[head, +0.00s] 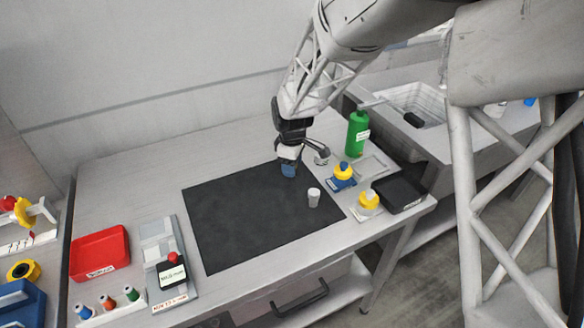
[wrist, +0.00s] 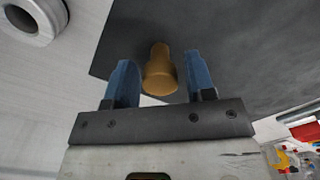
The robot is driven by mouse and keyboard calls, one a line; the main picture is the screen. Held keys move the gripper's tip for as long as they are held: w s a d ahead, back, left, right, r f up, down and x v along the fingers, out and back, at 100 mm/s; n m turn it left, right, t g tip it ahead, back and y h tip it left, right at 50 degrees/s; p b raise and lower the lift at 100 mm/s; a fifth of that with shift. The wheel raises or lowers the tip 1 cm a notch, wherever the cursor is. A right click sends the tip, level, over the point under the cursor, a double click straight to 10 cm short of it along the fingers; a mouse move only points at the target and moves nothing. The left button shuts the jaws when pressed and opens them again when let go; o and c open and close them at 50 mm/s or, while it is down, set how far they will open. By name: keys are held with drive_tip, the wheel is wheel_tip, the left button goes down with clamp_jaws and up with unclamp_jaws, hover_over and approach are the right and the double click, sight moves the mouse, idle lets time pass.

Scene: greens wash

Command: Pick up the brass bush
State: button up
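The brass bush (wrist: 160,76) shows in the wrist view as a stepped, golden-brown cylinder with a narrower far end. It is between the two blue fingers of my gripper (wrist: 161,85), with a visible gap on each side. My gripper is open. In the head view my gripper (head: 289,170) points down near the back right edge of the black mat (head: 245,215). The bush is hidden there behind the gripper. I cannot tell how far the bush stands above or on the mat.
A white cylinder (head: 313,197) stands on the mat close to my gripper. A metal fitting (head: 321,158) is just right of it. A green bottle (head: 357,134), two yellow-topped items (head: 343,171) (head: 368,200) and a black tray (head: 399,192) are farther right. A red bin (head: 99,254) is left.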

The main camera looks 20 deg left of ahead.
drive_tip(key=c, duration=0.7)
drive_tip(key=shift+r, duration=0.1)
drive_tip(key=shift+r, duration=4.9)
drive_tip(key=w+d+f, duration=0.1)
drive_tip(key=w+d, duration=0.5)
drive_tip(key=w, duration=0.3)
drive_tip(key=shift+w+d+f, duration=0.15)
drive_tip(key=shift+w+d, duration=0.15)
drive_tip(key=shift+d, duration=0.1)
